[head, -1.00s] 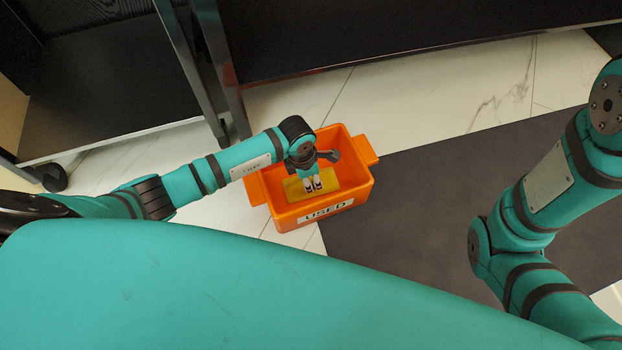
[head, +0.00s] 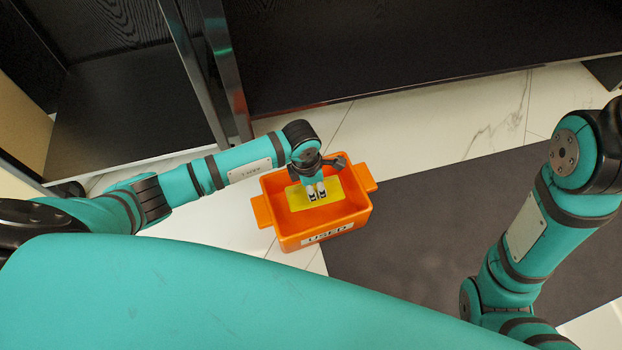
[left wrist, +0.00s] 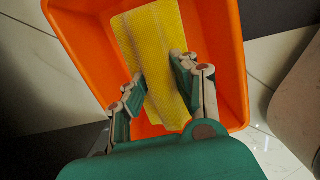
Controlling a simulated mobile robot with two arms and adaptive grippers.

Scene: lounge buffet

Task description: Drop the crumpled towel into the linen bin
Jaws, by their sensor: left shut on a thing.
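The yellow towel (head: 297,199) is between the fingers of my left gripper (head: 317,192), which is shut on it. In the left wrist view the towel (left wrist: 150,28) looks like a flat, ribbed strip running between the two fingertips (left wrist: 158,70). The orange linen bin (head: 285,241), labelled USED, stands on the floor beneath. The gripper and towel show over the bin's opening, inside its rim outline. The bin's wall (left wrist: 226,62) surrounds them in the left wrist view. I cannot tell how high the towel is above the bin's floor. My right gripper is out of view.
A dark mat (head: 430,215) lies right of the bin on pale marble tiles (head: 440,135). Dark furniture (head: 400,40) stands behind the bin, with a metal leg (head: 227,75) close to its back left. My right arm shows at the right.

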